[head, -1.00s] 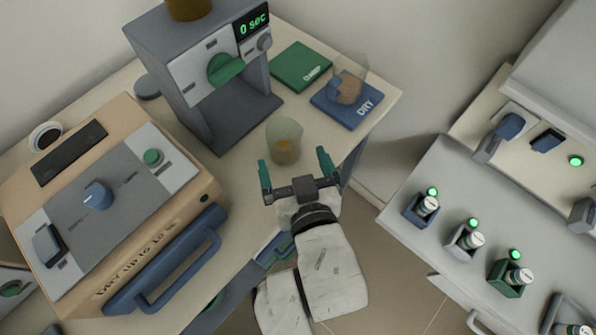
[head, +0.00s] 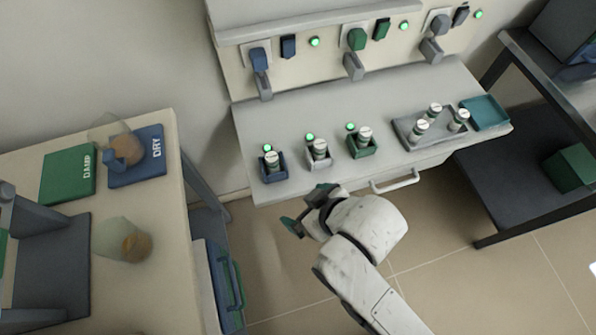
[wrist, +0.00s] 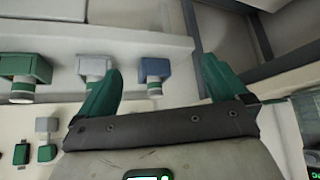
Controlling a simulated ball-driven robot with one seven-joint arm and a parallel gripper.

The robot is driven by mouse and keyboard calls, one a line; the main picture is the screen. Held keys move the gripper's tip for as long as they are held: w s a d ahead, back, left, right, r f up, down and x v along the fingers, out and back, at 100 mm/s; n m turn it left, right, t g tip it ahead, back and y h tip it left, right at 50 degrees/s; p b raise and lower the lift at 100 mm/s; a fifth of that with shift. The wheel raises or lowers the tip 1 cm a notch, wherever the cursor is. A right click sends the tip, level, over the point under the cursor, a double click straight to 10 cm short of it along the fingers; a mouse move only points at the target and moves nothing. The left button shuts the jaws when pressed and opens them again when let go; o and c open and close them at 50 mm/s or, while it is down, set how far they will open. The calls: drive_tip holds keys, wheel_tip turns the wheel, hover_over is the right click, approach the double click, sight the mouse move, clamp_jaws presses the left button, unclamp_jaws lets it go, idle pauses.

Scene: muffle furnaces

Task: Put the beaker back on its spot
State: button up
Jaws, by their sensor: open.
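A clear beaker with brown contents (head: 124,240) stands on the beige table in front of the grey stand, off the mats. Another clear beaker with brown contents (head: 122,146) is on the blue mat marked DRY (head: 150,172). The green mat marked DAMP (head: 68,176) lies bare to its left. My gripper (head: 304,212) is open and empty, right of the table and in front of the grey bench. Its two green fingers show spread in the wrist view (wrist: 160,85), with no beaker between them.
The grey bench (head: 300,110) carries small holders with vials, a grey tray (head: 437,131) and a teal tray (head: 486,112). Switches and green lights line the panel above. A dark shelf unit (head: 500,180) stands at right. Tiled floor lies open between.

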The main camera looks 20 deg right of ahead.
drive_tip(key=s+d+f+m+g+h, duration=0.2)
drive_tip(key=s+d+f+m+g, duration=0.2)
drive_tip(key=s+d, duration=0.9)
drive_tip(key=shift+s+d+f+m+g+h+p, duration=0.15)
drive_tip(key=shift+s+d+m+g+h+p, duration=0.2)
drive_tip(key=shift+d+g, duration=0.9)
drive_tip(key=shift+w+d+t, duration=0.1)
drive_tip(key=shift+d+t, duration=0.3)
drive_tip(key=shift+t, duration=0.05)
